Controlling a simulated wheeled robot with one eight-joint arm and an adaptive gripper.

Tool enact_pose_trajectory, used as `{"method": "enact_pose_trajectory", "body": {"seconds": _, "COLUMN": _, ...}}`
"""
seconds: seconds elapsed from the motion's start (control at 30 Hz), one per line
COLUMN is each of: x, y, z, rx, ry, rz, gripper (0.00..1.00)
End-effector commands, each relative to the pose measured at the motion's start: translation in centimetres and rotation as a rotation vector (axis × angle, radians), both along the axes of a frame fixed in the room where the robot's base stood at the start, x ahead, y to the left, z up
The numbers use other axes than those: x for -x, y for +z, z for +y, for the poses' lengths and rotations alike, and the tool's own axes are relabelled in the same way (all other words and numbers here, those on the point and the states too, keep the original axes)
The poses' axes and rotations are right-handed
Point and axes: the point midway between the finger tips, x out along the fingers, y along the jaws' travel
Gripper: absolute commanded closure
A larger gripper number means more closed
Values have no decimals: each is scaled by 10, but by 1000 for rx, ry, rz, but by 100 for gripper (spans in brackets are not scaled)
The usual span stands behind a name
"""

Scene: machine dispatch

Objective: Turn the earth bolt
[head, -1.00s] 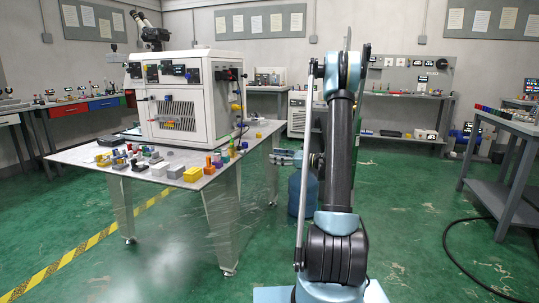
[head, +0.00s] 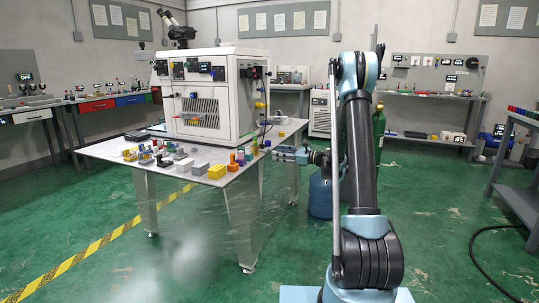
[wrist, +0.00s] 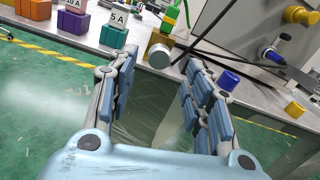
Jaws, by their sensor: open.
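The white machine (head: 212,95) stands on the table, its right side panel carrying dark, blue and yellow fittings. In the wrist view this panel (wrist: 235,30) fills the upper right, with a blue-ended connector (wrist: 270,55) and a yellow knob (wrist: 298,14). I cannot tell which fitting is the earth bolt. My gripper (head: 288,154) is beside the table's right edge, at about tabletop height. In the wrist view my gripper (wrist: 158,88) has its fingers spread wide with nothing between them; a silver round piece (wrist: 159,56) shows beyond the fingertips.
The table (head: 110,150) carries several small coloured blocks along its front. A blue container (head: 320,195) and a green cylinder (head: 379,135) stand behind my arm.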

Motion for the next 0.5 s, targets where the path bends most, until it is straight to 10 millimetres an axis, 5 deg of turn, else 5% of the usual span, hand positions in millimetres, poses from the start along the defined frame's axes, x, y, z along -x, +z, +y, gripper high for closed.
{"method": "enact_pose_trajectory", "body": {"seconds": 0.2, "x": -12, "y": 0, "z": 34, "rx": 0, "ry": 3, "rz": 0, "gripper": 54}}
{"method": "enact_pose_trajectory", "body": {"seconds": 0.5, "x": -19, "y": 0, "z": 54, "rx": 0, "ry": 0, "rz": 0, "gripper": 54}}
